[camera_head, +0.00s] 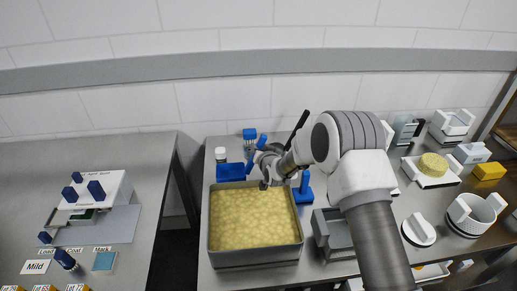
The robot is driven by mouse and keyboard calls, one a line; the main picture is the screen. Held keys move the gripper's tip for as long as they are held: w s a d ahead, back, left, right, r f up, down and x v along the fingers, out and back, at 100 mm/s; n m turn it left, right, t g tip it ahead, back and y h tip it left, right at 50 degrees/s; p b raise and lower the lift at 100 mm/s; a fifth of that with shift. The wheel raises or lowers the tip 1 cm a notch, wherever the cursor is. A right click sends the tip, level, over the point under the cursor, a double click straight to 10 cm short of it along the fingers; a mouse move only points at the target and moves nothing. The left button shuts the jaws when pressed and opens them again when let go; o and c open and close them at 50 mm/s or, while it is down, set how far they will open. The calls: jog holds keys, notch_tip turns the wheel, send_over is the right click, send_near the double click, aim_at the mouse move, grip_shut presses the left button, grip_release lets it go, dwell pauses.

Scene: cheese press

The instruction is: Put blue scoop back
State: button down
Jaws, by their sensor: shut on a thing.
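My gripper (264,168) is over the back part of a metal vat (254,264) of yellow curd. It is shut on a slim blue piece, which looks like the blue scoop (262,141); part of the blue shows above the fingers and part to their left. The fingers hide the rest, so its full shape and tilt cannot be told. A blue tray (231,172) lies just left of the gripper, behind the vat. A blue upright piece on a base (304,188) stands right of the gripper; what it is cannot be told.
A white-capped jar (220,154) and a blue-topped container (249,134) stand behind the vat. My arm hides part of the table's middle. A grey box (334,235) is right of the vat. White moulds and a yellow cheese (433,164) fill the right side.

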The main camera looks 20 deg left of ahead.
jog(key=shift+f, duration=0.1)
jog(key=c, duration=0.7)
grip_release()
jog(key=shift+r, duration=0.2)
jog(key=shift+s+d+r, duration=0.1)
jog(key=shift+s+d, duration=0.05)
jog(key=v, duration=1.1)
jog(key=shift+s+d, duration=0.2)
jog(key=shift+r, duration=0.1)
